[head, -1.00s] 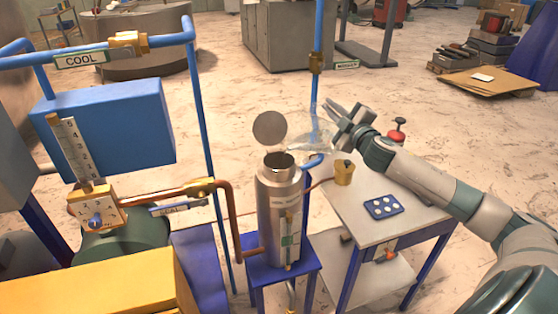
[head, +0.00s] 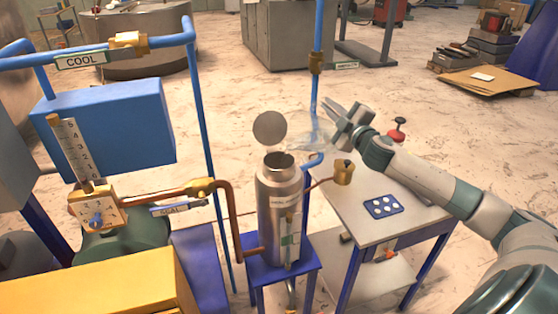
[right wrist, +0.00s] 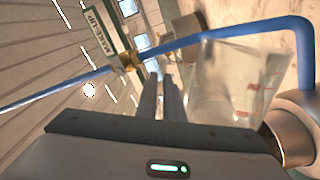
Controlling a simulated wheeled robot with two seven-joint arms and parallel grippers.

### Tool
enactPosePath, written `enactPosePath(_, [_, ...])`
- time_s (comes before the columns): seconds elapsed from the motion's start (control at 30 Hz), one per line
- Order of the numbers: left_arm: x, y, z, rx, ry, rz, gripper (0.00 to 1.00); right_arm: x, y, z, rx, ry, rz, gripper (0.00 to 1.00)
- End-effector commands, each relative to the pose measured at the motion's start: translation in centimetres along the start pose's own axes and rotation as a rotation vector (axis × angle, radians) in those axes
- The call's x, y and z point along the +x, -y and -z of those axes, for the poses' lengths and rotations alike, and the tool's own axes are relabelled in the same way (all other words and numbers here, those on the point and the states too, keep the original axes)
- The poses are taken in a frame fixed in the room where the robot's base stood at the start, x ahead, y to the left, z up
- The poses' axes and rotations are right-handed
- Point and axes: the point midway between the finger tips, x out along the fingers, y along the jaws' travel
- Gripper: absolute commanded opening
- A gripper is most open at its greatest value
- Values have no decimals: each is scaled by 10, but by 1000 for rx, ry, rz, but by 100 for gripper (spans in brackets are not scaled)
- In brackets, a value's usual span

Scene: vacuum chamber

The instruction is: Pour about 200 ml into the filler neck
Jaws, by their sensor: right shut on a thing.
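The steel vessel (head: 279,205) stands on a blue stand, with its open filler neck (head: 279,160) facing up and a round lid (head: 269,127) raised behind it. My right gripper (head: 340,117) is shut on a clear beaker (head: 312,137) to the right of and above the neck. The beaker looks tilted toward the neck; its lip is faint. In the right wrist view the fingers (right wrist: 160,95) are beside the beaker (right wrist: 226,82), which has red marks. I cannot make out the liquid level or any stream. My left gripper is out of view.
A blue pipe (head: 317,85) comes down close behind the beaker and also crosses the right wrist view (right wrist: 225,37). A brass cup-like fitting (head: 343,173) and a blue tray (head: 383,207) are over the white table (head: 345,210). A copper pipe (head: 229,205) runs left of the vessel.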

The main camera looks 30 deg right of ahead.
Motion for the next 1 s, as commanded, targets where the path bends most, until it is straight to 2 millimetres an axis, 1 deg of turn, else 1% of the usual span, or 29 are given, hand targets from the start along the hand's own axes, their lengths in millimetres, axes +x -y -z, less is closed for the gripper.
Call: enactPosePath(1.0, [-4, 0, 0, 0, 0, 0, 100, 0, -3, 6, -32, -3, -2, 0])
